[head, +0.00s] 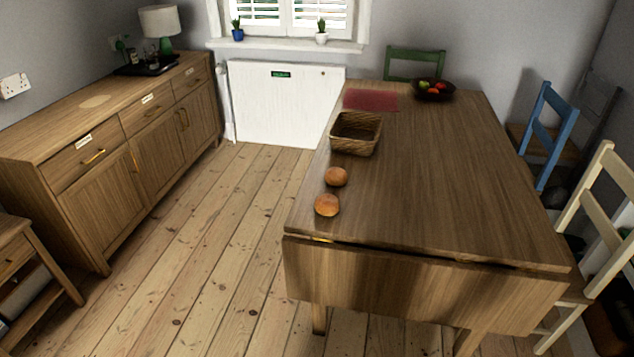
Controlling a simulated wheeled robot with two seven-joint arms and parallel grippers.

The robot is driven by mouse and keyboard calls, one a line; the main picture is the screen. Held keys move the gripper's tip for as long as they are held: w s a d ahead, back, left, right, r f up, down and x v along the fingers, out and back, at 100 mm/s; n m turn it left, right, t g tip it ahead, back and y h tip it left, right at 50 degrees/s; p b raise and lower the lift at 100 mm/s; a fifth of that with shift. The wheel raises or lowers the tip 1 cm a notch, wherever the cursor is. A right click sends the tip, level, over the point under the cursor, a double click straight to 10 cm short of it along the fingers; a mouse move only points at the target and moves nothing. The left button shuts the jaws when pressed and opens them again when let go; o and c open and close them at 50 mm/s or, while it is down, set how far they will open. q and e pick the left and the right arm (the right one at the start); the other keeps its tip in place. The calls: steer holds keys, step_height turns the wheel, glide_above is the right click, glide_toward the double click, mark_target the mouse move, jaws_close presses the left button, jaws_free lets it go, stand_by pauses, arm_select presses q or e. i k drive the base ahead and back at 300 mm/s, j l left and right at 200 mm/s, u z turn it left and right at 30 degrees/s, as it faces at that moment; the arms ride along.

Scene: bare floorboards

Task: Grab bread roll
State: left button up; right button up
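Two round brown bread rolls lie on the wooden table (440,180) near its left edge. The nearer bread roll (327,205) is close to the table's front left corner. The other bread roll (336,176) lies just behind it, with a small gap between them. A brown wicker basket (356,146) stands behind the rolls on the same side, and it looks empty. Neither of my grippers shows in the head view.
A red mat (371,100) and a dark fruit bowl (433,93) are at the table's far end. Green (415,54), blue (541,130) and cream (597,200) chairs stand around it. A sideboard (120,130) lines the left wall. The floor (215,240) between is clear.

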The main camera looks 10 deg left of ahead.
mark_target(328, 205)
steer(key=i+l+u, duration=0.15)
steer(key=i+u, duration=0.15)
steer(key=i, duration=0.2)
steer(key=i+l+u, duration=0.3)
steer(key=i, duration=0.2)
